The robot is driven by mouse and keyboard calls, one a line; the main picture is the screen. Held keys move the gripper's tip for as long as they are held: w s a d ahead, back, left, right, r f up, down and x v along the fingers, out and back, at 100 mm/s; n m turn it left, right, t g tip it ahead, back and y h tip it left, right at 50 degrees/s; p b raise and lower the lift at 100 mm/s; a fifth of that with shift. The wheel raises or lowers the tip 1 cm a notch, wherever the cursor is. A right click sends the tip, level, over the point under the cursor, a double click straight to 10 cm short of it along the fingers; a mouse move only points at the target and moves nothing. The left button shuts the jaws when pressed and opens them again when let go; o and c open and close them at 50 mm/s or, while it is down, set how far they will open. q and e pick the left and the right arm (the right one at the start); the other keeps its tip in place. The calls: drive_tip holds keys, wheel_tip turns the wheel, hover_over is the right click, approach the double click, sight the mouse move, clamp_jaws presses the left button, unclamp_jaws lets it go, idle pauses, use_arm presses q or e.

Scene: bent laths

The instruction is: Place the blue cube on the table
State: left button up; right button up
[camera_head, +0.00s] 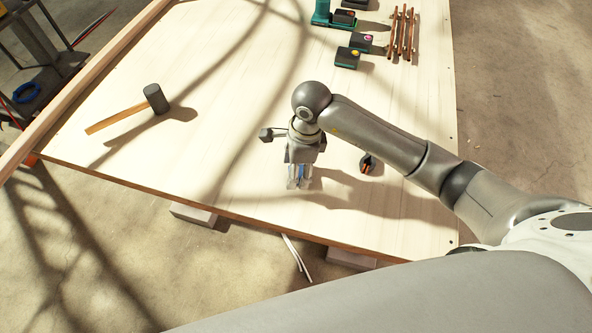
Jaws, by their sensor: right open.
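My right gripper (299,184) points down over the front part of the pale wooden table (225,110). Its fingers are open. A small patch of blue, likely the blue cube (302,172), shows between the fingers. Most of it is hidden by them, and I cannot tell whether it touches the fingers or rests on the table. My left gripper is not in view.
A mallet (154,97) lies at the left of the table. A small dark and orange item (367,163) sits right of my gripper. Dark boxes (347,57) and copper-coloured rods (402,34) are at the back. The table's middle is clear.

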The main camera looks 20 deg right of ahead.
sight(301, 171)
wheel_tip(301, 171, up, 11)
drive_tip(key=d+b, duration=0.1)
drive_tip(key=b, duration=0.1)
drive_tip(key=shift+s+d+f+b, duration=0.15)
drive_tip(key=shift+f+b, duration=0.05)
drive_tip(key=shift+b, duration=0.15)
drive_tip(key=shift+s+f, duration=0.1)
